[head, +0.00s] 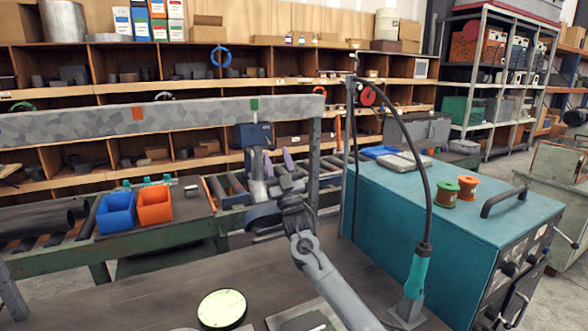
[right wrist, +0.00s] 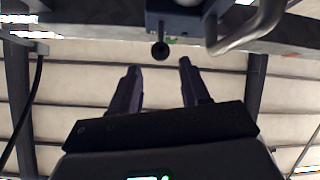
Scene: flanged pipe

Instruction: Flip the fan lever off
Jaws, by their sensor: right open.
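A blue switch box (head: 253,135) hangs on the grey overhead beam under a green tag in the head view. Its underside (right wrist: 182,22) shows at the top of the right wrist view. The fan lever (right wrist: 160,50), short and dark with a round black knob, sticks out of the box there. My right gripper (head: 277,156) is open and empty, just below and right of the box in the head view. In the right wrist view its two fingers (right wrist: 158,67) point up toward the knob, one on either side of its line, with a visible gap to it. My left gripper is not in view.
The grey beam (head: 170,115) runs across above the workbench (head: 150,285). A curved metal pipe (right wrist: 250,30) passes close right of the box. A teal machine (head: 400,215) with an upright cable stands at right. Blue (head: 115,213) and orange bins (head: 154,206) sit at left.

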